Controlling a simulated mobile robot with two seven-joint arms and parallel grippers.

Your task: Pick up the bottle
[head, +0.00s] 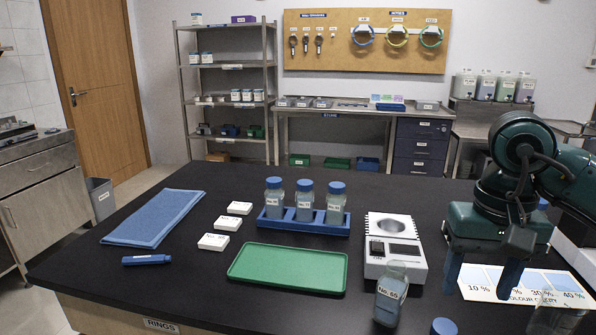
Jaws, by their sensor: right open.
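A clear bottle (391,292) labelled "No. 65", with blue-grey contents and no cap, leans slightly in front of the white instrument. Three blue-capped bottles, the left (274,199), the middle (305,202) and the right (336,204), stand upright in a blue rack (290,225). My right gripper (481,276) points down with its fingers apart and nothing visible between them. It is right of the uncapped bottle, over the left part of the colour chart. Which bottle the task means is not clear. My left gripper is out of view.
A green tray (288,268), white boxes (213,242), a blue cloth (155,218) and a blue marker-like item (147,260) lie on the black table. The white instrument (393,268) stands beside my right arm. A blue cap (443,326) and a clear vessel (555,314) are at the front edge.

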